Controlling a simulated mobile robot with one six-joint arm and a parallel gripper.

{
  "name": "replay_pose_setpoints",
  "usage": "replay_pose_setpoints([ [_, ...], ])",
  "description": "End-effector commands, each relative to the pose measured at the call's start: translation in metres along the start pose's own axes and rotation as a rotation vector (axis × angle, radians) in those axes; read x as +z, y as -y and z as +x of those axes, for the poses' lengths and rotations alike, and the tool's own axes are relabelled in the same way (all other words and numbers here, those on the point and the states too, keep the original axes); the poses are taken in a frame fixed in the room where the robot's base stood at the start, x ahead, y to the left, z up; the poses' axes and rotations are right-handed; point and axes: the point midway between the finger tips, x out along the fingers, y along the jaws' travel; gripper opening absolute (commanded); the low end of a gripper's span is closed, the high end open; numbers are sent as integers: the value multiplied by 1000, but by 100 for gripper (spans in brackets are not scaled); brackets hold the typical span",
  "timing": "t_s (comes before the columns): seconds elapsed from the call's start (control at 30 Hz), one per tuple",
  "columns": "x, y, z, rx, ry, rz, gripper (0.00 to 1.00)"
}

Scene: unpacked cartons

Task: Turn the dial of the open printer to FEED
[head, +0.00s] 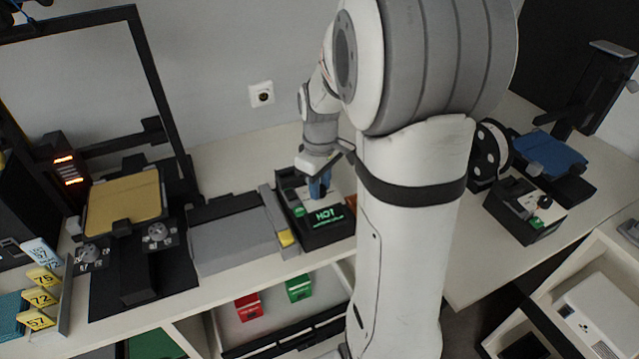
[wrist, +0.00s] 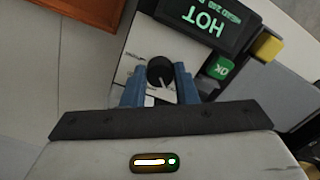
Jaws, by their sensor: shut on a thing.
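A black control box (head: 322,238) with a lit green display reading HOT stands on the bench, mid-picture in the head view. The display (wrist: 208,22) shows upside down in the wrist view, with a green OK button (wrist: 222,68) below it. The black round dial (wrist: 159,69) sits on the box's pale panel. My gripper (wrist: 159,78) has its blue fingers on either side of the dial and is shut on it. A pale pointer line on the dial points down and slightly right in the wrist view. The labels around it are partly hidden and too small to read. In the head view my gripper (head: 319,186) covers the dial.
An open-frame printer with a yellow bed (head: 123,205) stands left. A flat grey unit (head: 231,240) adjoins the box. A second control box (head: 525,210) and a printer with a blue bed (head: 551,150) stand right. Red (head: 249,306) and green (head: 298,287) cartons sit below the bench.

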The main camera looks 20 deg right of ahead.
Motion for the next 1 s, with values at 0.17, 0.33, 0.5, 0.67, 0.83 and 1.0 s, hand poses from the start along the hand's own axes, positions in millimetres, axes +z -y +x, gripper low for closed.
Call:
replay_pose_setpoints([
  [0.17, 0, 0, 0, 1, 0, 45, 4],
  [0.33, 0, 0, 0, 1, 0, 144, 4],
  [0.5, 0, 0, 0, 1, 0, 290, 4],
  [0.67, 0, 0, 0, 1, -1, 442, 4],
  [0.83, -1, 0, 0, 1, -1, 604, 4],
  [1.0, -1, 0, 0, 1, -1, 764, 4],
])
